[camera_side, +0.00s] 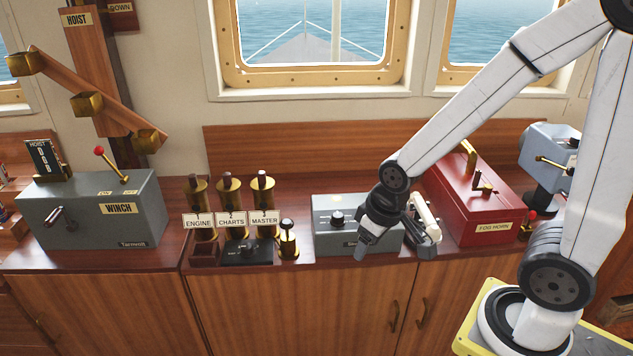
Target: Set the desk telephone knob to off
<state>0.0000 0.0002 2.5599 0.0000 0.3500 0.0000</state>
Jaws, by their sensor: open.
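The desk telephone (323,240) is a grey box on the wooden counter, with a cream handset (427,216) at its right side. A black round knob (337,216) shows on the left part of its face. The knob's setting and markings are too small to read. My gripper (362,252) is open and points down in front of the telephone's face, to the right of the knob and below it. My gripper and wrist hide the right part of the face. I cannot tell whether my gripper touches the box.
A red fog horn box (475,215) stands close on the right. The counter's front edge (300,266) runs just below the telephone.

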